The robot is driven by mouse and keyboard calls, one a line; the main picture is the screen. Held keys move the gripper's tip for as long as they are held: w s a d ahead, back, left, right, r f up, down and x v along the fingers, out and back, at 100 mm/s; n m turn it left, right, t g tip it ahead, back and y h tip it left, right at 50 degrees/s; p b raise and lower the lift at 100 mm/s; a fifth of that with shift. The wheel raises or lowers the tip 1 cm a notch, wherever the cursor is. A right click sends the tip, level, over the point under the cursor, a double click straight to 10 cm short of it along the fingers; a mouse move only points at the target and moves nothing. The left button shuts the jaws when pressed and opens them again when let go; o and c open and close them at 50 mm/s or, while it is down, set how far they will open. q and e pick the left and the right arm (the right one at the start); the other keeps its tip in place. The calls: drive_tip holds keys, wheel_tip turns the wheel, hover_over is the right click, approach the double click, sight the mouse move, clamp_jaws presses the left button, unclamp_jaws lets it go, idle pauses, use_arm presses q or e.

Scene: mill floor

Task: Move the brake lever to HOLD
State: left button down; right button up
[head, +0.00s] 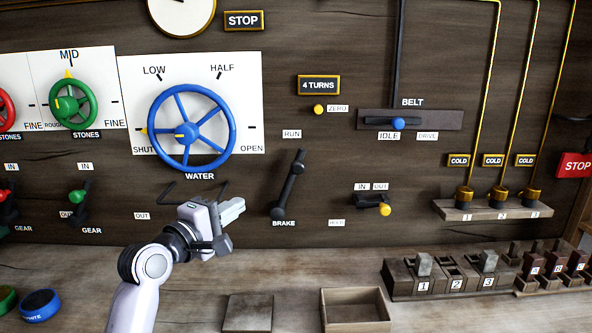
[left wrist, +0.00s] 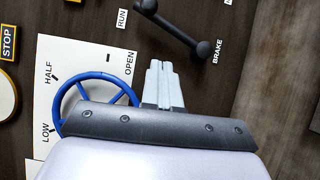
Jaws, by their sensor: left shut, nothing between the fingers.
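The black brake lever (head: 289,182) is on the dark wooden wall panel above the BRAKE label (head: 283,223). Its arm points up, slightly right, with its knob just below the RUN label (head: 291,134). The HOLD label (head: 336,223) is low, to the right of the lever's base. My left gripper (head: 236,208) is shut and empty, left of the lever's base and apart from it. In the left wrist view the shut fingers (left wrist: 163,86) are below the lever (left wrist: 178,29), with a gap between them. My right gripper is not in view.
The blue water wheel (head: 232,128) is up and left of my left gripper. A dark bracket (head: 181,190) is close behind it. A yellow-knobbed IN/OUT lever (head: 385,209) is to the right. An open wooden box (head: 355,308) sits on the bench below.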

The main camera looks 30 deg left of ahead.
use_arm(q)
drive_tip(key=shift+w+a+r+n, duration=0.1)
drive_tip(key=shift+w+r+n, duration=0.1)
drive_tip(key=shift+r, duration=0.3)
drive_tip(key=shift+w+a+r+n, duration=0.1)
drive_tip(key=shift+w+r+n, duration=0.1)
drive_tip(key=shift+r, duration=0.25)
drive_tip(key=shift+s, duration=0.15)
drive_tip(key=p, duration=0.1)
approach(289, 185)
wheel_tip(289, 185, up, 5)
drive_tip(key=a, duration=0.1)
drive_tip(key=w+d, duration=0.1)
drive_tip(key=w, duration=0.1)
drive_tip(key=w+d+p, duration=0.1)
drive_tip(key=w, duration=0.1)
drive_tip(key=shift+d, duration=0.2)
drive_tip(key=shift+w, duration=0.1)
